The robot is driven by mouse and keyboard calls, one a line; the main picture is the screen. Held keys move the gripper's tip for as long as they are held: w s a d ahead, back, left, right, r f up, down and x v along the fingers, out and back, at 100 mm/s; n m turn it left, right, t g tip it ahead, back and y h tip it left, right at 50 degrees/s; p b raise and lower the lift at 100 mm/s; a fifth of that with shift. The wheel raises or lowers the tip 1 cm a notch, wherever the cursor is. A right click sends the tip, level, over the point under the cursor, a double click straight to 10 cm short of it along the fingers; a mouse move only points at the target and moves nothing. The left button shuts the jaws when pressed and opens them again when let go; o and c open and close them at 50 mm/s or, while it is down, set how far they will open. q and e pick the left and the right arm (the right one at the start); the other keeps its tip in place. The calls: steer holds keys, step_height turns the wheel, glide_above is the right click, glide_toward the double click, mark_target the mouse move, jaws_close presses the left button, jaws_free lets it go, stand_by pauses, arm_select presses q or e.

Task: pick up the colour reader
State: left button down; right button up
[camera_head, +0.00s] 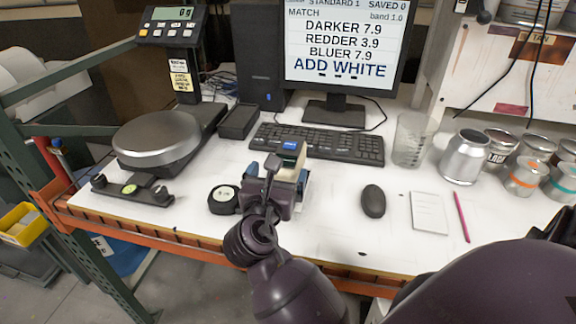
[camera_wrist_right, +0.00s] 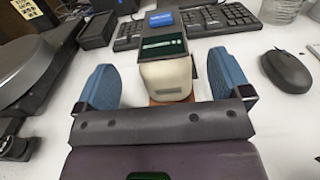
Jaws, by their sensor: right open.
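The colour reader (camera_head: 291,149) stands on the white bench in front of the keyboard. It has a cream body, a dark screen and a blue top part. In the right wrist view the colour reader (camera_wrist_right: 166,72) sits between the two blue fingers, with a gap on each side. My right gripper (camera_head: 286,172) is open around it, and its fingers also show in the wrist view (camera_wrist_right: 164,80). In the head view the gripper hides the reader's lower part. My left gripper is not in view.
A round black-and-white piece (camera_head: 223,199) lies close left of the gripper. The keyboard (camera_head: 318,143) is just behind, and a mouse (camera_head: 373,201) is to the right. A scale (camera_head: 157,140) stands at left; cans (camera_head: 464,157) stand at right. The bench's front edge is near.

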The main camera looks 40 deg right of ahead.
mark_target(285, 160)
steer(key=shift+w+d+f+b, duration=0.2)
steer(key=shift+w+d+b, duration=0.1)
steer(key=shift+d+b, duration=0.2)
steer(key=b+x, duration=0.1)
steer(key=x, duration=0.2)
steer(key=shift+f+b, duration=0.15)
steer(key=shift+b, duration=0.2)
steer(key=shift+w+d, duration=0.3)
steer(key=shift+d, duration=0.15)
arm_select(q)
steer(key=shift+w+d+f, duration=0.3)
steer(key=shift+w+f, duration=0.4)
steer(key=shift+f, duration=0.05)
arm_select(e)
steer(key=shift+r, duration=0.25)
steer(key=shift+c, duration=0.3)
steer(key=c, duration=1.2)
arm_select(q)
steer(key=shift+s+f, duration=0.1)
arm_select(e)
steer(key=shift+c, duration=0.8)
steer(key=shift+r, duration=0.1)
